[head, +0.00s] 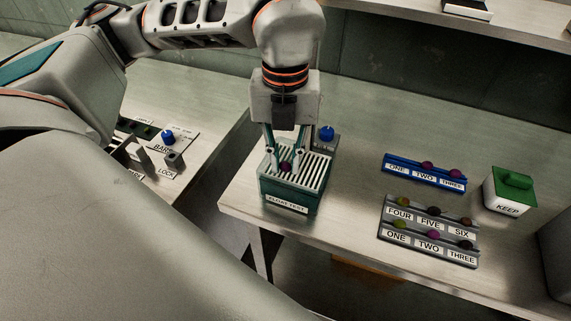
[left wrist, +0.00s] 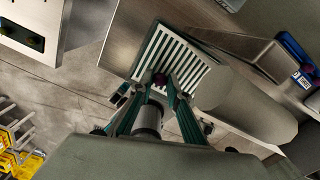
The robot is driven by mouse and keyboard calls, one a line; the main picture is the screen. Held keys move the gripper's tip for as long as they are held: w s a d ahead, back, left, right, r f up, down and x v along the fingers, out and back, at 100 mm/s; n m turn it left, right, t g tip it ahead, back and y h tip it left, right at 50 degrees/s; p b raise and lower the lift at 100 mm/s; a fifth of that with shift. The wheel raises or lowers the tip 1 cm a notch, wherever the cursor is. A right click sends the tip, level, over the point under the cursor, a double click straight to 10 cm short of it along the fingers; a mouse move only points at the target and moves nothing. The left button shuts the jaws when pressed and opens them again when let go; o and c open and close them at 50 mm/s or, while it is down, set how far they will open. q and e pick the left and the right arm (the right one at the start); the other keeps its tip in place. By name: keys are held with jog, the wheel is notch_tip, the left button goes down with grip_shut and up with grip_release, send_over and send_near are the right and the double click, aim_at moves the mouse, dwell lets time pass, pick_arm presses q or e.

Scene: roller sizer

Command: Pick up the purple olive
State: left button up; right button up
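A dark purple olive (head: 285,167) lies on the white slats of the green roller sizer (head: 290,197). It also shows in the left wrist view (left wrist: 159,80), on the slats between the fingertips. My left gripper (head: 285,163) points down over the sizer, its two fingers standing on either side of the olive. The fingers look apart, with a small gap to the olive; exact contact is too small to tell. My right gripper is not in view.
A blue rack (head: 425,173) and a grey rack (head: 429,232) hold several olives to the right. A green-lidded KEEP box (head: 508,190) stands further right. A blue knob (head: 327,133) sits just behind the sizer. A side bench with controls (head: 168,135) is at left.

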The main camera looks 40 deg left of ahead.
aim_at(286, 163)
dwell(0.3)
pick_arm(q)
notch_tip(286, 163, up, 19)
jog(key=shift+f+p, duration=0.1)
jog(key=shift+p, duration=0.8)
jog(key=shift+r, duration=0.65)
